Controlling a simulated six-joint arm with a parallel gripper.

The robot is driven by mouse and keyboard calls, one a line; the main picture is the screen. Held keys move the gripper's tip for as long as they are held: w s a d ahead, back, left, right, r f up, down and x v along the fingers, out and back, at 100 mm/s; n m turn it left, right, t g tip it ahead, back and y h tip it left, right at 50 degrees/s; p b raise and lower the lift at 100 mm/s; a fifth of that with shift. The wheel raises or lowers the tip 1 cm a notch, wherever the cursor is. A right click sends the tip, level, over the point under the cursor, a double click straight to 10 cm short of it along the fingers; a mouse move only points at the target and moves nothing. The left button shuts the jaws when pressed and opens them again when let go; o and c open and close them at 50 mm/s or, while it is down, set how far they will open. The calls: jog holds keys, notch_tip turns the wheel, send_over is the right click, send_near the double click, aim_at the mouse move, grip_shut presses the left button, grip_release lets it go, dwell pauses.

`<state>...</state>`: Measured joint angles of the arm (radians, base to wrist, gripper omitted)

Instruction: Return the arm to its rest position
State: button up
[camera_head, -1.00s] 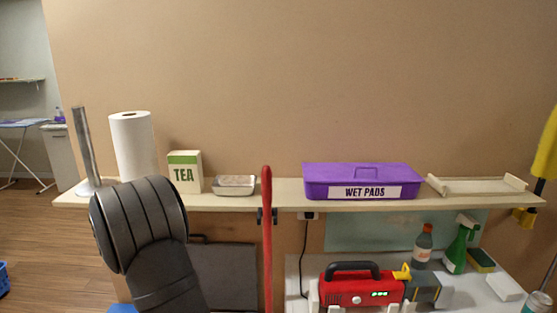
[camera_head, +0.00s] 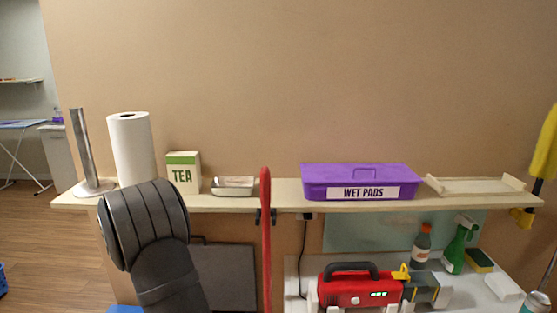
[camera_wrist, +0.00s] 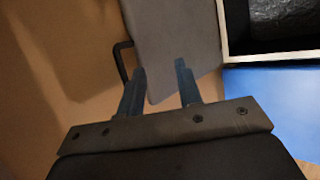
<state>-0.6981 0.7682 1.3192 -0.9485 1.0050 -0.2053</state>
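My arm shows as a dark grey, ribbed link at the lower left of the head view, in front of the shelf; my gripper itself is hidden there. In the wrist view my gripper (camera_wrist: 161,82) has its two dark fingers apart, with nothing between them. Behind the fingers is a grey flat panel (camera_wrist: 172,30) with a black handle, against the tan wall. The panel also shows below the shelf in the head view (camera_head: 228,275).
The shelf (camera_head: 283,194) carries a paper towel roll (camera_head: 131,148), a metal post, a tea box (camera_head: 183,173), a metal tray (camera_head: 233,186), a purple wet pads box (camera_head: 360,181) and a pale tray (camera_head: 475,187). A red pole (camera_head: 265,240) stands before it. A red machine (camera_head: 350,289) sits lower right.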

jog(key=v, duration=1.6)
jog(key=x, duration=1.7)
jog(key=s+f, duration=0.6)
jog(key=s, duration=0.3)
jog(key=s+f, duration=0.5)
jog(key=s, duration=0.4)
jog(key=s+f+t, duration=0.1)
jog(key=s+f, duration=0.2)
jog(key=f, duration=0.3)
jog(key=s+f+m+t, duration=0.1)
jog(key=s+f+t, duration=0.1)
jog(key=f, duration=0.4)
jog(key=s+f+t+h, duration=0.1)
jog(key=s+f+t, duration=0.1)
jog(key=s+f, duration=0.2)
jog(key=shift+s+f, duration=0.25)
jog(key=shift+f, duration=1.2)
